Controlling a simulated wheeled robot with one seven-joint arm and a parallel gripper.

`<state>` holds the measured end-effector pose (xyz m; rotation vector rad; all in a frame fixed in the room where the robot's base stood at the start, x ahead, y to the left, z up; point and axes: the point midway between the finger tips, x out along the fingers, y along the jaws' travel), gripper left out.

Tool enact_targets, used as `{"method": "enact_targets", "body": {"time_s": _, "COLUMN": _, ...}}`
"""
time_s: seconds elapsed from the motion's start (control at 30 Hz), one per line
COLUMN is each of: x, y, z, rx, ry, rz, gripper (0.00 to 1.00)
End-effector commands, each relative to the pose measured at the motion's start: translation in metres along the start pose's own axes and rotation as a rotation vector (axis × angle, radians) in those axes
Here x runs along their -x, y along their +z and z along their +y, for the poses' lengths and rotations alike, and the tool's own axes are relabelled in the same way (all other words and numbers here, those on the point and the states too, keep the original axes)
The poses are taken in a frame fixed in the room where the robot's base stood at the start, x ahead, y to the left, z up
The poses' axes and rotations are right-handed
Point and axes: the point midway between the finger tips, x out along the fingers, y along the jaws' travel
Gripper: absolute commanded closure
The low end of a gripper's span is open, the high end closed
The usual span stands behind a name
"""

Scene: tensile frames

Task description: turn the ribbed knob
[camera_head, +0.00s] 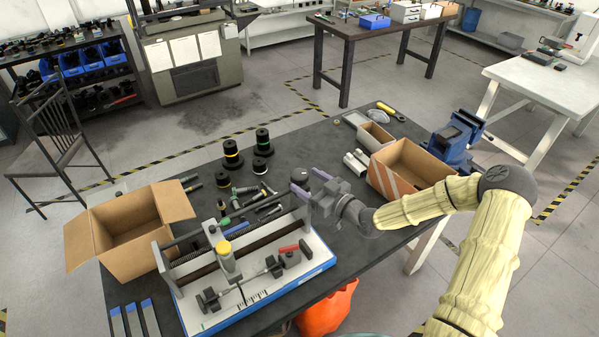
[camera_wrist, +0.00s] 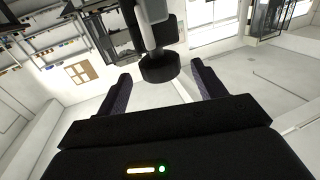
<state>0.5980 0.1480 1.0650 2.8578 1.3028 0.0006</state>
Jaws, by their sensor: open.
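The ribbed knob (camera_wrist: 160,68) is a short black cylinder on a dark shaft in the wrist view. It lies ahead of my gripper (camera_wrist: 160,78), between the lines of the two fingers, with clear space on both sides. My gripper is open and holds nothing. In the head view my gripper (camera_head: 300,184), with purple-grey fingers, is over the table at the right end of the tensile frame (camera_head: 270,293). The frame has a white bed with blue edges, long dark rods and a red-and-black handle. I cannot make out the knob clearly in the head view.
An open cardboard box (camera_head: 100,235) stands left of the frame. Another cardboard box (camera_head: 408,155) and a blue vise (camera_head: 455,138) are at the right. Several black stepped cylinders (camera_head: 232,155) and loose small parts lie behind the frame. An orange object (camera_head: 325,310) is below the front edge.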

Motion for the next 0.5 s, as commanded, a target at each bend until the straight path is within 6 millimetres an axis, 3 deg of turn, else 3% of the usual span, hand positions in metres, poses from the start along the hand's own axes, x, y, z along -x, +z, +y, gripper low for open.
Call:
{"method": "enact_targets", "body": {"time_s": 0.2, "x": -0.032, "y": -0.002, "z": 0.0, "rx": -0.002, "ry": 0.0, "rz": 0.0, "gripper": 0.31}}
{"method": "enact_targets", "body": {"time_s": 0.5, "x": -0.039, "y": 0.0, "z": 0.0, "rx": -0.001, "ry": 0.001, "rz": 0.0, "gripper": 0.31}}
